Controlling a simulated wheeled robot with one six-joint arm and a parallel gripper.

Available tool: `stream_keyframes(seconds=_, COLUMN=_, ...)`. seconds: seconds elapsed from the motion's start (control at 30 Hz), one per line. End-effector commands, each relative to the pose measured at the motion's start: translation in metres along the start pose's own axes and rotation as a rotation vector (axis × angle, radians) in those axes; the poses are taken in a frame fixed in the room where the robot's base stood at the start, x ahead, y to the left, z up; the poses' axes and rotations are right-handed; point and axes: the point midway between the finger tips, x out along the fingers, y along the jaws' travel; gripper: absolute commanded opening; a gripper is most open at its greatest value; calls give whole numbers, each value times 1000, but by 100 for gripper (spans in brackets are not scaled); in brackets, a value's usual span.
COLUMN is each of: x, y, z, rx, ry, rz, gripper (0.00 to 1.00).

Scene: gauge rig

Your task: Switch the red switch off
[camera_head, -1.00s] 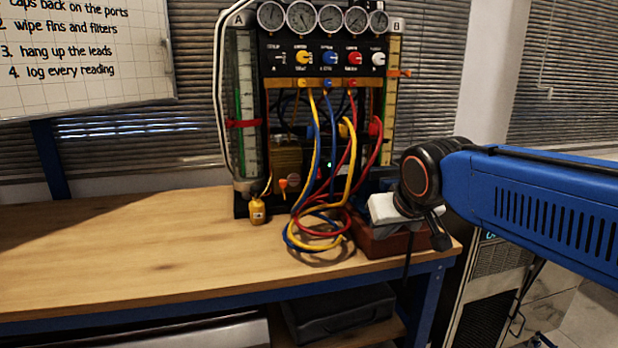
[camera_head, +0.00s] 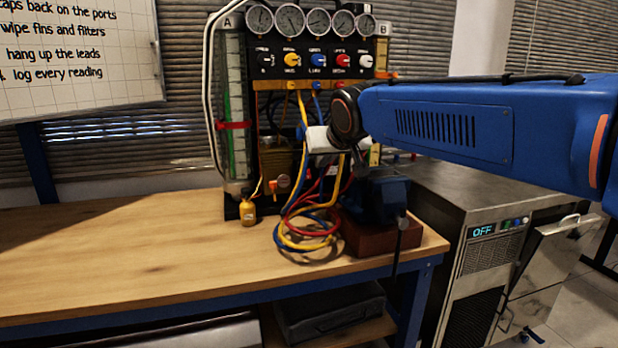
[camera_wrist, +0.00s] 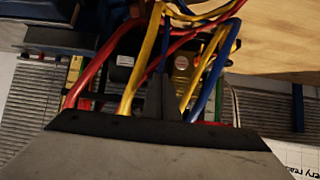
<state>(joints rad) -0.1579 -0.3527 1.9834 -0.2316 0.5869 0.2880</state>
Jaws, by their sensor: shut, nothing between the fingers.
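I cannot clearly pick out a red switch. The gauge rig (camera_head: 265,105) stands at the back of the bench and has a red knob (camera_head: 343,60) in its upper row. The rig's lower front, where a small green light showed earlier, is largely covered by hoses and my arm. My gripper (camera_wrist: 161,75) is shut and empty in the wrist view. Its narrow dark fingers point in among the yellow hose (camera_wrist: 146,62), red hose (camera_wrist: 95,72) and blue hose (camera_wrist: 221,65). In the head view its fingers are hidden; I cannot tell whether they touch anything.
Coiled hoses (camera_head: 305,238) lie on the bench (camera_head: 130,255) before the rig. A grey cabinet at right has a display reading OFF (camera_head: 482,231). The bench's left half is clear.

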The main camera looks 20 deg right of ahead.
Motion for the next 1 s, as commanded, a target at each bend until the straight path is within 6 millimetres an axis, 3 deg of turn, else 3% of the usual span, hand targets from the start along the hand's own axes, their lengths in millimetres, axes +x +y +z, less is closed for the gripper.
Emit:
stream_keyframes(seconds=0.47, x=9, y=0, z=0, rx=-1, ry=-2, rz=1, gripper=0)
stream_keyframes(seconds=1.0, x=99, y=0, z=1, rx=-2, ry=-3, rz=1, gripper=0)
